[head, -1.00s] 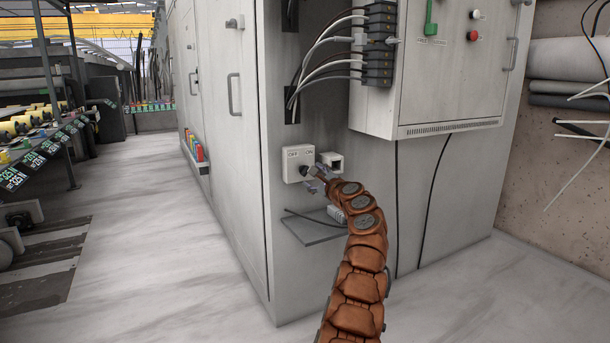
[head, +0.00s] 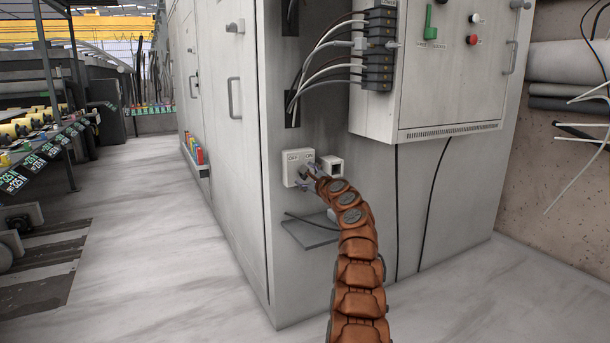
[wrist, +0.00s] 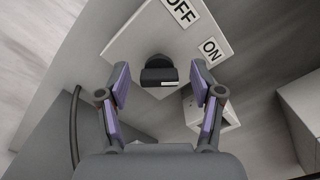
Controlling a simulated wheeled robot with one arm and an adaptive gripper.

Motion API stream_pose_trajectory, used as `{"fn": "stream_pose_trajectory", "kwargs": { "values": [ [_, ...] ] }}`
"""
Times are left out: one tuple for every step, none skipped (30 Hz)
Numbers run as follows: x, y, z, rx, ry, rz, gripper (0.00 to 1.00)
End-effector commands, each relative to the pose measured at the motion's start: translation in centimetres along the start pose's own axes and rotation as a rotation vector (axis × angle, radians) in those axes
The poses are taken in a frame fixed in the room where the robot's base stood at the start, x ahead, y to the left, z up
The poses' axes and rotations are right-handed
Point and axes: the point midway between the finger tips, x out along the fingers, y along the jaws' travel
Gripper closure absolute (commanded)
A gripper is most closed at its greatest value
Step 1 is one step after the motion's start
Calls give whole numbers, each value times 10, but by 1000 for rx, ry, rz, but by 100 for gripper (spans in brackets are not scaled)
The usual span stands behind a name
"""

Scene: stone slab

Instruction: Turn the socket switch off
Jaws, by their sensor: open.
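The socket switch is a white square plate (head: 291,164) on the grey cabinet, with OFF at its upper left and ON at its upper right. In the wrist view the plate (wrist: 150,35) appears tilted, with a dark knob (wrist: 158,72) on it. My gripper (wrist: 160,85) is open, with one finger on each side of the knob and visible gaps between. In the head view my gripper (head: 306,178) is right at the plate and partly covers the knob. I cannot tell from the label side which way the knob points.
A small white socket box (head: 333,166) is just right of the plate. A grey shelf (head: 310,232) sticks out below, with a dark cable above it. A box with cables and a green lever (head: 429,22) hangs at upper right.

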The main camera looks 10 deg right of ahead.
Motion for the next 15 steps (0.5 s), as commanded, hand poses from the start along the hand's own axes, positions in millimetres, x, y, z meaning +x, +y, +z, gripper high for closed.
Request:
{"fn": "stream_pose_trajectory", "kwargs": {
  "values": [
    [2,-1,-1,0,1,0,34],
    [3,-1,-1,0,1,0,34],
    [5,-1,-1,0,1,0,34],
    [6,-1,-1,0,1,0,34],
    [7,-1,-1,0,1,0,34],
    [8,-1,-1,0,1,-1,34],
    [9,-1,-2,0,2,-2,34],
    [10,-1,-1,0,2,-2,34],
    [12,0,-1,0,1,-1,34],
    [12,0,-1,0,1,-1,34],
    [12,0,-1,1,1,-2,34],
    [13,0,-2,1,2,-2,34],
    [13,0,-2,1,2,-2,34],
    [14,0,-2,1,2,-2,34],
    [14,0,-2,1,2,-2,34]
  ]
}}
